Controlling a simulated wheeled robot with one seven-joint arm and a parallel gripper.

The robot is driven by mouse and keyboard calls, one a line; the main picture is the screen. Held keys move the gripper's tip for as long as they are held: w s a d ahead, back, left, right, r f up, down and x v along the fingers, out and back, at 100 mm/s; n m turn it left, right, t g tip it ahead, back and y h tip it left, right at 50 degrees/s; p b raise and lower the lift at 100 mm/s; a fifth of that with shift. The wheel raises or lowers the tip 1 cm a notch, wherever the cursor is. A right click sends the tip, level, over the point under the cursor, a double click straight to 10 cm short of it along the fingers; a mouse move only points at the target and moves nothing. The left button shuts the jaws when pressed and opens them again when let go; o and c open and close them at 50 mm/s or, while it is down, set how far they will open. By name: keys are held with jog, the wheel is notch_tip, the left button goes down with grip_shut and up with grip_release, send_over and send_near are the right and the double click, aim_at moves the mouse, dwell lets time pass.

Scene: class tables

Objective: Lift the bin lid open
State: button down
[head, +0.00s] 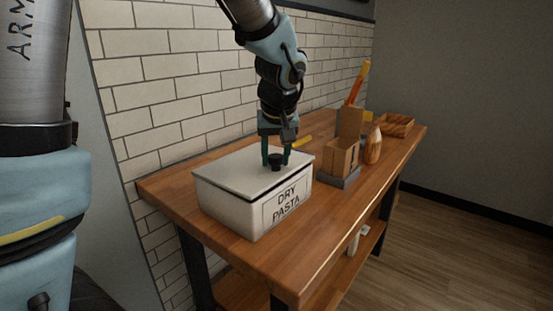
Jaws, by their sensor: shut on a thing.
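The bin (230,208) is a white box with "DRY PASTA" on its front label, standing on the near part of the wooden table. Its flat white lid (228,178) lies on top, and a dark gap shows along the front edge below it. A small dark knob (276,162) stands on the lid. My gripper (276,160) comes down from above, with its green fingers on either side of the knob, shut on it. The far side of the lid is hidden from this view.
The wooden table (290,263) runs along a brick wall. Right of the bin stand an open cardboard box (340,160) on a grey base, a wooden vase-like object (373,146) and a wooden tray (397,125). The table's near front corner is clear.

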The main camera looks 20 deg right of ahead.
jog(key=w+a+r+p, duration=0.3)
jog(key=w+r, duration=0.3)
jog(key=r, duration=0.2)
jog(key=shift+a+r, duration=0.25)
jog(key=shift+r, duration=0.15)
jog(key=shift+a+f, duration=0.1)
jog(key=shift+c, duration=2.2)
grip_release()
jog(key=shift+o, duration=0.2)
jog(key=shift+s, duration=0.1)
notch_tip(320, 180, up, 10)
jog(key=b, duration=0.2)
send_over(254, 163)
jog(key=s+a, duration=0.1)
jog(key=s, duration=0.3)
jog(key=shift+a, duration=0.1)
